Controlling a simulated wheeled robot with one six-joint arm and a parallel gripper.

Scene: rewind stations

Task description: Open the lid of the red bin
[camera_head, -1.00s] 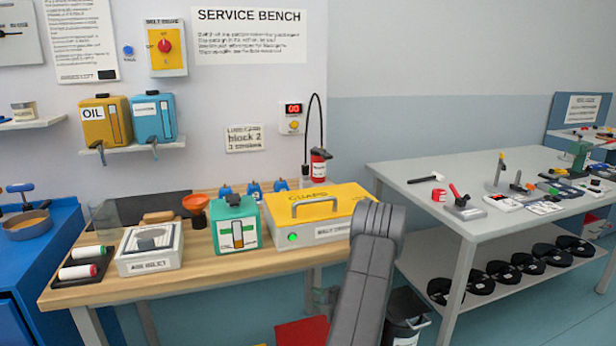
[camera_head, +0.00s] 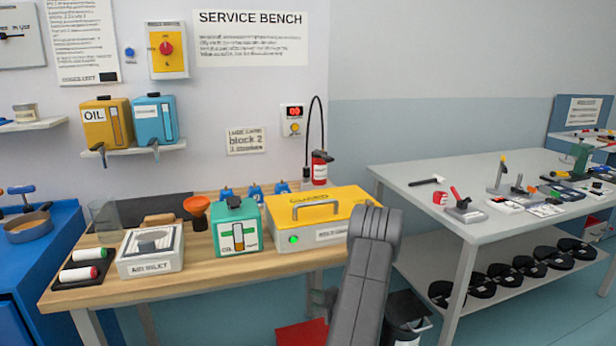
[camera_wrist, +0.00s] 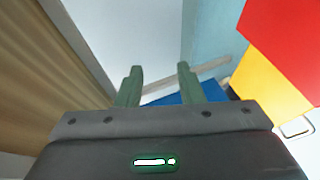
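A red surface, likely the top of the red bin (camera_head: 302,337), shows at the bottom edge of the head view, below the front of the wooden bench. Most of it is cut off by the frame and partly hidden by my arm. In the wrist view a plain red surface (camera_wrist: 288,38) fills the upper right corner, with a yellow surface beside it; I cannot tell whether a lid is open. My gripper (camera_wrist: 158,72) has two green fingers standing apart with nothing between them. The red surface is to their right, not touching them.
The wooden bench (camera_head: 110,293) holds a yellow guard box (camera_head: 345,200), a green oil can (camera_head: 238,228) and an air inlet box (camera_head: 150,262). A dark bin (camera_head: 405,318) stands right of my arm. A grey table (camera_head: 420,206) is at right.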

